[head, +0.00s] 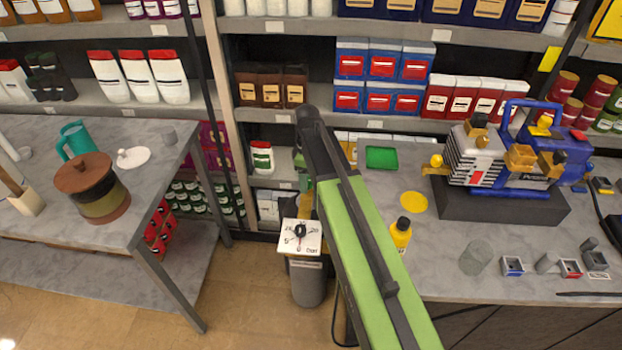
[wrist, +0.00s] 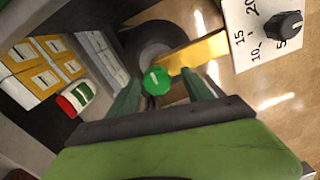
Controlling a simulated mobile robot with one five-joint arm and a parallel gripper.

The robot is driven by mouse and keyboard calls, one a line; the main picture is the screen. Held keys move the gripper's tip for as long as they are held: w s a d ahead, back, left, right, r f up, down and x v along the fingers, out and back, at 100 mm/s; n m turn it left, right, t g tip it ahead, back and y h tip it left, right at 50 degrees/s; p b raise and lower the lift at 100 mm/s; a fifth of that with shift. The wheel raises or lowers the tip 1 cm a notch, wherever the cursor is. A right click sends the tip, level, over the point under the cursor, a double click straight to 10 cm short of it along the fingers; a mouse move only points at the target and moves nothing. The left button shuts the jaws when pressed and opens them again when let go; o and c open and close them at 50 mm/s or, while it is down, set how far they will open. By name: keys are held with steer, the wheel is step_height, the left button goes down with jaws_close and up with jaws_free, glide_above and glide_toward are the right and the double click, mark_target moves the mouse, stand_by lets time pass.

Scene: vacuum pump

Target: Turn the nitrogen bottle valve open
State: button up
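The nitrogen bottle is a grey cylinder (head: 308,283) standing on the floor between the two tables. A white dial plate (head: 290,243) with numbers and a black knob is at its top; it also shows in the wrist view (wrist: 243,40). A yellow fitting (wrist: 200,52) runs from the dial to the round green valve knob (wrist: 157,80). My gripper (wrist: 160,78) is open, with its dark green fingers on either side of the green knob. I cannot tell whether either finger touches it. In the head view my arm hides the knob.
A left table (head: 120,215) holds a brown-lidded pot (head: 92,185) and a teal mug (head: 76,140). A right table (head: 440,270) holds a pump (head: 490,160) and a yellow bottle (head: 401,233). Stocked shelves (head: 330,125) stand behind. Floor is clear in front of the bottle.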

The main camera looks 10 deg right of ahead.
steer(key=shift+w+r+p, duration=0.1)
steer(key=shift+r+p, duration=0.55)
step_height(320, 180, up, 16)
steer(key=p, duration=1.6)
steer(key=s+d+f+m+b, duration=0.1)
steer(key=s+f+m+b, duration=0.9)
steer(key=s+m, duration=0.2)
steer(key=shift+s+d, duration=0.15)
steer(key=shift+s, duration=0.95)
